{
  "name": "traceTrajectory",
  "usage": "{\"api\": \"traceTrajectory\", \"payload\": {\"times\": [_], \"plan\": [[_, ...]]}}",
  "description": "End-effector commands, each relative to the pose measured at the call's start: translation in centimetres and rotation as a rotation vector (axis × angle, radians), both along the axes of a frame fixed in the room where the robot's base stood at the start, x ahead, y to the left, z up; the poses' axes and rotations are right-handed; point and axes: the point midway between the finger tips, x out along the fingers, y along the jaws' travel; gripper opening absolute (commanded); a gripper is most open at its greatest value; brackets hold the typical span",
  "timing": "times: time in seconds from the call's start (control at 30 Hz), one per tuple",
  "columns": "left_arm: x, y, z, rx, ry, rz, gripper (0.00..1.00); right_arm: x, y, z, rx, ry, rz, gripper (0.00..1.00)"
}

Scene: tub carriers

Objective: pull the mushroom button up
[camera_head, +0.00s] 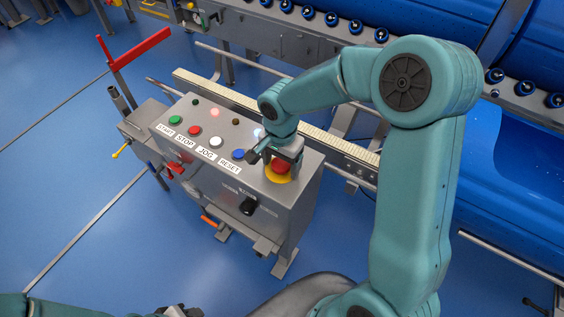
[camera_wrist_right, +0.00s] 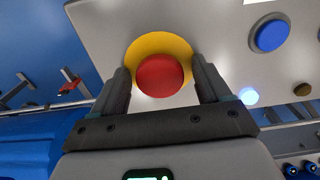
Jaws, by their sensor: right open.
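The red mushroom button (camera_head: 281,166) stands on a yellow round plate (camera_head: 276,176) at the right end of the grey control box's top face. In the right wrist view the red cap (camera_wrist_right: 160,76) shows between the two fingers of my right gripper (camera_wrist_right: 159,72), with the yellow plate (camera_wrist_right: 158,42) behind it. The fingers are open, one on each side of the cap, with a gap visible at each side. In the head view my right gripper (camera_head: 276,157) is over the button and partly hides it. Only a dark bit of my left gripper (camera_head: 180,311) shows at the bottom edge.
The control box (camera_head: 205,165) also carries green, red, white and blue (camera_head: 238,155) buttons, lamps and a black rotary switch (camera_head: 249,206) on its front. A rail (camera_head: 330,148) runs behind it. A red lever (camera_head: 140,48) stands at the left. Blue floor lies open at the left.

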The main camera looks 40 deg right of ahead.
Motion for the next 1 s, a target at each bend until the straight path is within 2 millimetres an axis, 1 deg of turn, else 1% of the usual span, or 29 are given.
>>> {"api": "traceTrajectory", "payload": {"times": [0.13, 0.17, 0.2, 0.27, 0.3, 0.4, 1.0], "plan": [[0.01, 0.00, 0.02, 0.000, 0.000, 0.000, 0.43, 0.01, 0.00, 0.04, 0.000, 0.000, 0.000, 0.77], [0.00, 0.00, 0.02, 0.000, 0.000, 0.000, 0.43, 0.01, 0.00, 0.04, 0.000, 0.000, 0.000, 0.70], [0.00, 0.00, 0.02, 0.000, 0.000, 0.000, 0.43, 0.01, 0.00, 0.04, 0.000, 0.000, 0.000, 0.57], [0.00, 0.00, 0.02, 0.000, 0.000, 0.000, 0.43, 0.01, 0.00, 0.04, 0.000, 0.000, 0.000, 0.38], [0.00, 0.00, 0.02, 0.000, 0.000, 0.000, 0.43, 0.01, 0.00, 0.04, 0.000, -0.001, 0.000, 0.24], [0.00, 0.00, 0.02, 0.000, 0.000, 0.000, 0.43, 0.02, 0.00, 0.04, 0.000, -0.001, 0.000, 0.23], [0.00, 0.00, 0.33, 0.000, 0.000, 0.000, 0.43, 0.07, -0.02, 0.75, 0.000, -0.003, -0.001, 0.23]]}}
